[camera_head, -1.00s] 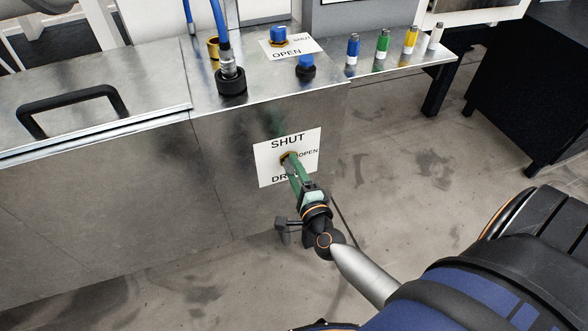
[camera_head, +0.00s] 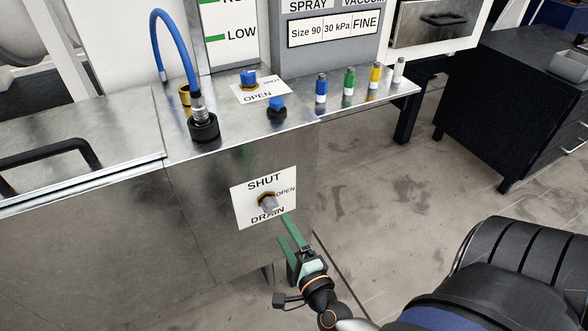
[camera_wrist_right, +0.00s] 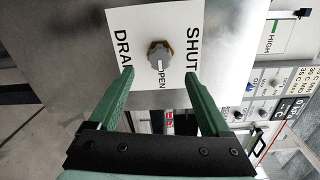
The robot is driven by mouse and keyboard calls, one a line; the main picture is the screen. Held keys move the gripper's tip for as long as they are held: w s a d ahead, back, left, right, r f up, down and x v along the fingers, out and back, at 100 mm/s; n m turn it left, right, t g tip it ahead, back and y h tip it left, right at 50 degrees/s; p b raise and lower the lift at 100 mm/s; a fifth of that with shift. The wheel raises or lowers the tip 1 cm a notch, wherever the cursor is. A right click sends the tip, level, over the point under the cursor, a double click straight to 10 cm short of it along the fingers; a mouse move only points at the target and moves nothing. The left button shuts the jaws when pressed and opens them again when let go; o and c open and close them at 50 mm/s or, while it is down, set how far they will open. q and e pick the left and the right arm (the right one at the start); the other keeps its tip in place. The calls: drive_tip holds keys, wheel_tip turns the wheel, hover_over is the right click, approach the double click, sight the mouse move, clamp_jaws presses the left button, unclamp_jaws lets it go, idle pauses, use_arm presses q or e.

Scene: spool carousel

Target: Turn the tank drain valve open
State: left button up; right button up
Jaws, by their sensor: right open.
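The drain valve knob (camera_head: 269,203) is grey on a brass collar, on the front of the metal tank (camera_head: 205,200). A white plate (camera_head: 246,212) around it reads SHUT above, OPEN to the right and DRAIN below. In the right wrist view the knob (camera_wrist_right: 160,57) carries a white mark on the side facing the word OPEN. My right gripper (camera_head: 283,227) has green fingers, open and empty, apart from the knob, below and right of it in the head view. In the right wrist view the fingertips (camera_wrist_right: 159,74) frame the knob with nothing between them. My left gripper is not in view.
On the tank top are a blue valve (camera_head: 249,78) with its own SHUT/OPEN plate, a blue knob (camera_head: 277,107) and a blue hose (camera_head: 188,45). Several small bottles (camera_head: 349,81) stand on the right ledge. A dark cabinet (camera_head: 515,110) stands at right. The floor between is clear.

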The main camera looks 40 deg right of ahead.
drive_tip(key=shift+v, duration=2.15)
drive_tip(key=a+f+n+g+y, duration=0.25)
drive_tip(key=a+n+y, duration=0.55)
drive_tip(key=a+n, duration=0.5)
drive_tip(key=s+f+n+g, duration=0.5)
drive_tip(key=n+g, duration=0.1)
drive_tip(key=n, duration=0.6)
use_arm(q)
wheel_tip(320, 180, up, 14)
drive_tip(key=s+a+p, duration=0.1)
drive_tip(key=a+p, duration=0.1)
drive_tip(key=p, duration=1.7)
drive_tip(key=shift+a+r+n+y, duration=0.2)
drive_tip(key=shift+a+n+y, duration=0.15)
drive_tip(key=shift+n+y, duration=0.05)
use_arm(e)
drive_tip(key=s+d+r+h, duration=0.1)
drive_tip(key=d+r, duration=0.2)
drive_tip(key=r, duration=1.1)
drive_tip(key=shift+s+d+t+h, duration=0.2)
drive_tip(key=shift+s+t+h, duration=0.1)
drive_tip(key=shift+s+t, duration=0.1)
